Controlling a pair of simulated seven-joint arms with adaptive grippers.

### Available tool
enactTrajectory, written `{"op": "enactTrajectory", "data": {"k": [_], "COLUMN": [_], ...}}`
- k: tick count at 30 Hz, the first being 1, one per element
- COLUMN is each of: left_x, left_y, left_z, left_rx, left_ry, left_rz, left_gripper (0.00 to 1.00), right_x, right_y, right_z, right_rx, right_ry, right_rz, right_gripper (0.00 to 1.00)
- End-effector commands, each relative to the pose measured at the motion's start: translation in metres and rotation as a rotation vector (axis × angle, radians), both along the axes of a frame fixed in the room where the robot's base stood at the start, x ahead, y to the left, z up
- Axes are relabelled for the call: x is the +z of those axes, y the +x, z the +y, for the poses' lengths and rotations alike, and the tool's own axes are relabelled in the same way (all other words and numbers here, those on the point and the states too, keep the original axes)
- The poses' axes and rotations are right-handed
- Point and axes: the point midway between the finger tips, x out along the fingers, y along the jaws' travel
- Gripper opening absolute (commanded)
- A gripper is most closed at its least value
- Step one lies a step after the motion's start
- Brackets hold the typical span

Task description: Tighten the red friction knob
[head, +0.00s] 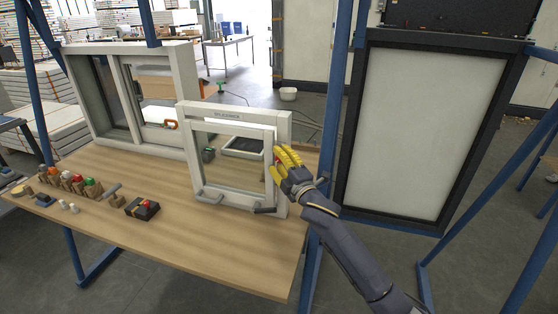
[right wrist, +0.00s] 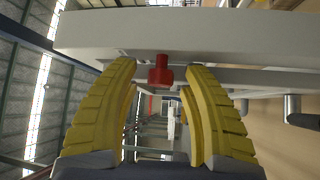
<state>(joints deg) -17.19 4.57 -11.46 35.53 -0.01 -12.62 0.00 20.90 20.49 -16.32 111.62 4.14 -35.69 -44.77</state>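The red friction knob (right wrist: 160,73) sits on the white frame of the small window (head: 232,119). In the right wrist view it is between my right gripper's two yellow fingertips (right wrist: 160,68), with a gap on each side. The white frame (right wrist: 200,35) spans the top of that view. In the head view my right gripper (head: 287,157) is at the right side of the small window's frame and mostly hides the knob there. The right gripper is open and holds nothing. My left gripper is not in view.
The small window stands upright on a wooden table (head: 215,250). A larger sliding window (head: 185,60) stands behind it. A black box with a red button (head: 142,209) and several coloured knobs (head: 75,182) lie to the left. A dark-framed panel (head: 410,130) stands at the right, by blue posts.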

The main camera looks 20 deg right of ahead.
Motion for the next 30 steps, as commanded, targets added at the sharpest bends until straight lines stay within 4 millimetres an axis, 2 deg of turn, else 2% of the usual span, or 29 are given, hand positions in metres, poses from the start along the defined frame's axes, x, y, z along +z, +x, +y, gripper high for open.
{"op": "enactTrajectory", "data": {"k": [11, 14, 24, 30], "left_x": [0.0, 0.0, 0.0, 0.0], "left_y": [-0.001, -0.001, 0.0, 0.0], "left_z": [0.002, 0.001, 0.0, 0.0], "left_rx": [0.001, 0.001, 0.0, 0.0], "left_ry": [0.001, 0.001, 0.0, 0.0], "left_rz": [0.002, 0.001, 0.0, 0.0], "left_gripper": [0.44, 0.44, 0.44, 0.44], "right_x": [-0.001, -0.004, -0.012, -0.014], "right_y": [-0.006, -0.018, -0.076, -0.101], "right_z": [-0.002, -0.004, -0.013, -0.017], "right_rx": [-0.001, -0.001, 0.0, -0.001], "right_ry": [-0.002, -0.003, -0.002, -0.001], "right_rz": [0.001, 0.002, 0.003, 0.002], "right_gripper": [0.48, 0.48, 0.48, 0.48]}}
